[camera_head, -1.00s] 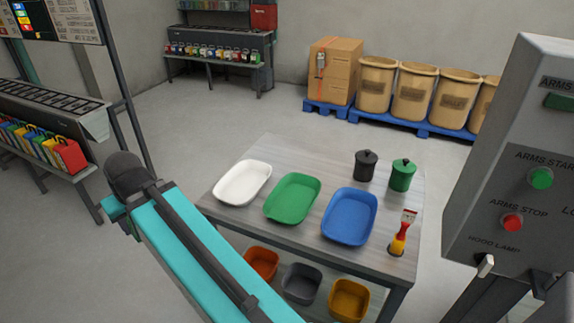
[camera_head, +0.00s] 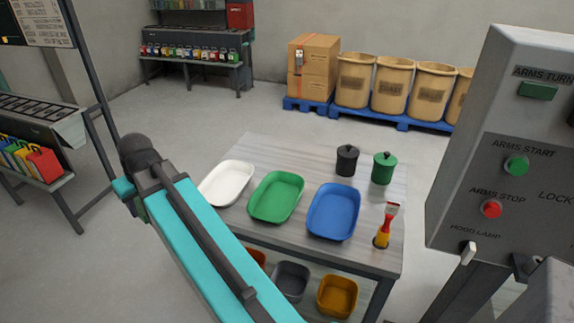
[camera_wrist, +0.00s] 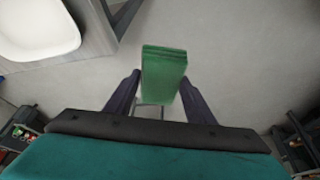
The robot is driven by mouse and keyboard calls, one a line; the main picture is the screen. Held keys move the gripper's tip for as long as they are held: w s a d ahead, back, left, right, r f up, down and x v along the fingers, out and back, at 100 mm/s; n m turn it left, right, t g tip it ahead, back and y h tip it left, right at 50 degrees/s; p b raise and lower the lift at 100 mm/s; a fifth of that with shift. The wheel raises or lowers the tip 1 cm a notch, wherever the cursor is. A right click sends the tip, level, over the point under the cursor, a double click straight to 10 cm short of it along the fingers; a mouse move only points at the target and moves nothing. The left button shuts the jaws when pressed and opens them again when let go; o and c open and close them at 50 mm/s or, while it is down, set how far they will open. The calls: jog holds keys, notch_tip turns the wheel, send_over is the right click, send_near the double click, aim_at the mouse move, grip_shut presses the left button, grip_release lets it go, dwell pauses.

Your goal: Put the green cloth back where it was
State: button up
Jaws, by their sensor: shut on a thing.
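The green cloth (camera_wrist: 163,75), a folded block, is between the two dark fingers of my gripper (camera_wrist: 160,88) in the wrist view. My gripper is shut on it and holds it over the grey floor, beside the table edge. In the head view my teal arm reaches across the lower left; the cloth and the fingers cannot be made out there. A white tray (camera_head: 227,182), a green tray (camera_head: 276,196) and a blue tray (camera_head: 333,211) stand in a row on the grey table (camera_head: 300,153). The white tray also shows at the wrist view's upper left (camera_wrist: 40,50).
A black canister (camera_head: 347,161), a green canister (camera_head: 383,169) and a red-yellow brush (camera_head: 386,227) stand on the table's right side. Several bins sit on its lower shelf. A control panel (camera_head: 505,150) rises at right. A rack with coloured items (camera_head: 35,160) is at left. Open floor lies behind.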

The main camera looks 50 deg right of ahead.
jog(key=s+d+b, duration=0.1)
jog(key=s+d, duration=0.1)
jog(key=d, duration=3)
jog(key=s+d, duration=0.8)
jog(key=d, duration=0.6)
jog(key=s+d+r, duration=0.1)
jog(key=s+d, duration=0.8)
jog(key=d, duration=0.4)
jog(key=shift+s+d+m+b, duration=0.3)
jog(key=shift+d+m+b, duration=0.05)
jog(key=shift+m+b, duration=0.1)
jog(key=shift+f, duration=0.1)
jog(key=shift+f+p, duration=0.7)
jog(key=shift+f, duration=2.35)
jog(key=shift+f+p, duration=0.45)
jog(key=shift+f, duration=1.4)
